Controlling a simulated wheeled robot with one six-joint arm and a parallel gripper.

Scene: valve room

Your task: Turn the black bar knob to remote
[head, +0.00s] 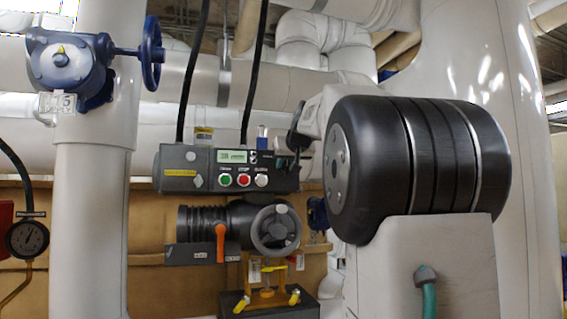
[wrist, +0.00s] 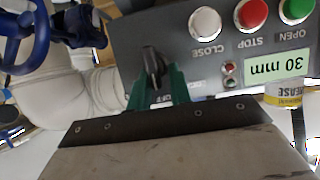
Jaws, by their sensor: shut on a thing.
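The black bar knob (wrist: 154,68) sits on the dark grey control box (wrist: 230,55). In the wrist view its bar runs nearly up and down the picture, slightly tilted. My gripper (wrist: 158,84) has its green fingers on both sides of the knob and is shut on it. An "OFF" marking shows partly beside the fingers; I cannot make out a remote marking. In the head view my gripper (head: 296,145) is at the right end of the control box (head: 180,165), and the knob is hidden behind it there.
Close, stop and open buttons (wrist: 251,14), a small lamp pair (wrist: 230,74) and a "30 mm" display (wrist: 275,66) lie beside the knob. Below the box are a grey handwheel (head: 275,230) and an orange lever (head: 221,242). A blue valve (head: 72,62) is at upper left.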

